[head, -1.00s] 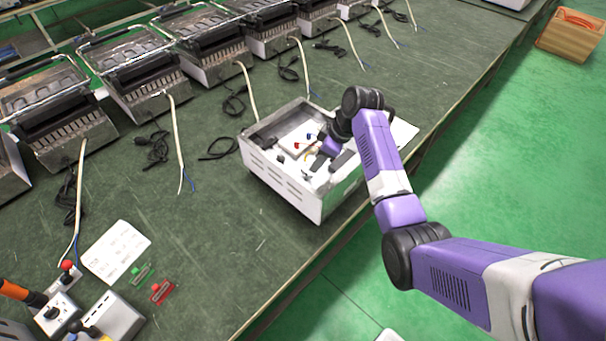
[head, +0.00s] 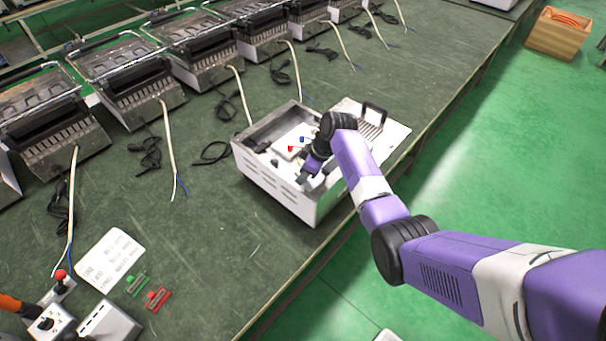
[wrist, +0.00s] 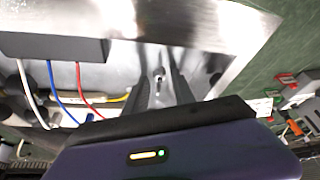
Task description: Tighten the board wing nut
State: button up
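The open metal housing (head: 268,182) sits on the bench with a white board (head: 290,143) inside it. My gripper (head: 306,176) reaches down into the front right part of the housing. In the wrist view, my gripper (wrist: 160,72) has its two grey fingers apart, with a narrow gap between them. A small metal stud or nut (wrist: 158,76) shows in that gap, above the bright metal floor. I cannot tell whether the fingers touch it, and its wings are not clear. Blue, red, white and yellow wires show to the left, near a grey block (wrist: 52,47).
A panel with a black handle (head: 372,118) lies right of the housing. Several similar heaters (head: 125,75) with cords line the back of the bench. A white card (head: 110,259), a green clip (head: 136,284), a red clip (head: 158,299) and control boxes are at front left.

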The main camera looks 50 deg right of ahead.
grip_shut()
